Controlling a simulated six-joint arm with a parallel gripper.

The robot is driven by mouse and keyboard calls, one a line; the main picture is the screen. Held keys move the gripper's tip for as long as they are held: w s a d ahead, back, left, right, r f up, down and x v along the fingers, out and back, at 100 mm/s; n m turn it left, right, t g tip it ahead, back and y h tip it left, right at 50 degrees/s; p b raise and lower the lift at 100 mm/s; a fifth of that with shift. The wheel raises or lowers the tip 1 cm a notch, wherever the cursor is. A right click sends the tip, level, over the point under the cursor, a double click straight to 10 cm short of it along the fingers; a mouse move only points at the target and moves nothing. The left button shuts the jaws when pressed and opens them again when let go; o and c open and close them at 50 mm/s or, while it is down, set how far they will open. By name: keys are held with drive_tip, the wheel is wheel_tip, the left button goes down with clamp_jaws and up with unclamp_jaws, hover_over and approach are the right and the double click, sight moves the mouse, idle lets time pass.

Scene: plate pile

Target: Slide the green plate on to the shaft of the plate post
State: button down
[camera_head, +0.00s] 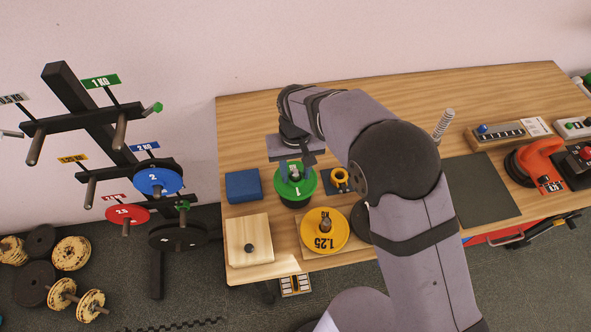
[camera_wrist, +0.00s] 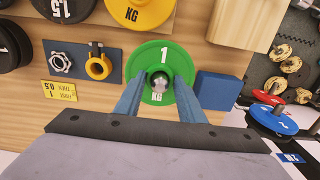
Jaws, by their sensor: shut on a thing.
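The green plate (camera_head: 281,189), marked 1, lies roughly flat over the table, with a dark round shape beneath it. In the wrist view the green plate (camera_wrist: 147,55) shows its 1 KG face. My gripper (camera_head: 295,172) is over its middle, with the blue fingers (camera_wrist: 159,88) reaching down on either side of its hub, shut on it. A silvery, star-shaped tip (camera_wrist: 158,78) shows at the plate's centre between the fingers. I cannot tell how far any shaft passes through the plate, and the underside is hidden.
A yellow 1.25 plate (camera_head: 312,238) on a wooden base stands close by. A blue block (camera_head: 242,186) and a yellow collar (camera_head: 341,180) flank the green plate. A wooden board with a knob (camera_head: 249,232) is in front. A weight rack (camera_head: 88,119) stands left of the table.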

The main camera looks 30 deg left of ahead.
sight(295, 182)
drive_tip(key=shift+f+b, duration=1)
drive_tip(key=shift+f, duration=0.7)
drive_tip(key=shift+f, duration=0.35)
idle(0.4)
drive_tip(key=shift+f+b, duration=0.4)
drive_tip(key=shift+f, duration=0.15)
drive_tip(key=c, duration=1.3)
unclamp_jaws()
drive_tip(key=shift+o, duration=1)
drive_tip(key=shift+d+f, duration=0.1)
drive_tip(key=shift+f, duration=0.05)
drive_tip(key=shift+r+b, duration=1.25)
drive_tip(key=shift+r, duration=2.6)
